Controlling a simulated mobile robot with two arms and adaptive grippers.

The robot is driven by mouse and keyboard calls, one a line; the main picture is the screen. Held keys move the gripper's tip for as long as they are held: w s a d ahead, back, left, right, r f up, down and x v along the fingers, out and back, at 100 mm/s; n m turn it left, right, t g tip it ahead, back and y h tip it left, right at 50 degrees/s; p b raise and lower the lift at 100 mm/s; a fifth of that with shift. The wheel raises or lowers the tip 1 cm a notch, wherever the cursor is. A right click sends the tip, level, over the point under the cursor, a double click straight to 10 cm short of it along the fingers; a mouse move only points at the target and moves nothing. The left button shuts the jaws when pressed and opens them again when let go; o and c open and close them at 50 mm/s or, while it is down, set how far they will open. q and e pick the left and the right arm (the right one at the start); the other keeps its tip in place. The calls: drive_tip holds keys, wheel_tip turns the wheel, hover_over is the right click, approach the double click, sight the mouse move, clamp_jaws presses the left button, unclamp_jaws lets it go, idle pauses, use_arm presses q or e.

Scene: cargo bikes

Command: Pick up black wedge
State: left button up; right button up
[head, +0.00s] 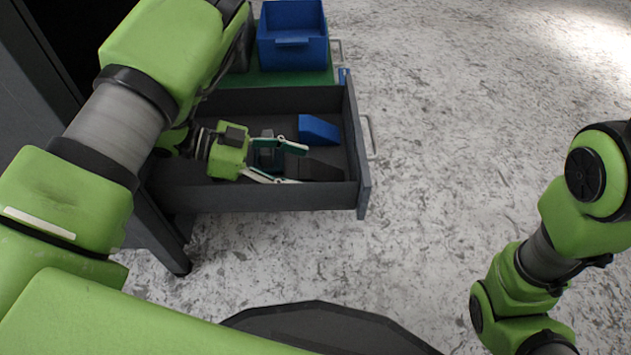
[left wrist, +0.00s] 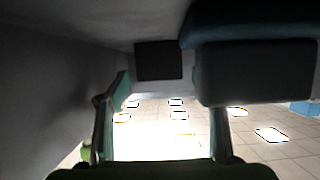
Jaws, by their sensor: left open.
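The black wedge (head: 322,171) lies on the floor of the open grey drawer (head: 363,150), near its right end. My left gripper (head: 302,164) is low inside the drawer, pointing right, its fingers open and spread at the wedge's near end. In the left wrist view a dark block face (left wrist: 158,60), which looks like the black wedge, shows ahead between the fingers (left wrist: 168,88). I cannot tell whether the fingers touch it. My right arm shows at the right, but its gripper is out of view.
A blue wedge (head: 318,130) lies in the drawer beyond the black one. A dark bluish block (left wrist: 255,70) is close to one finger in the left wrist view. A blue bin (head: 292,45) stands behind the drawer on a green surface (head: 285,77).

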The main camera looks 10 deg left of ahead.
use_arm(q)
drive_tip(key=shift+d, duration=0.1)
drive_tip(key=c, duration=1.3)
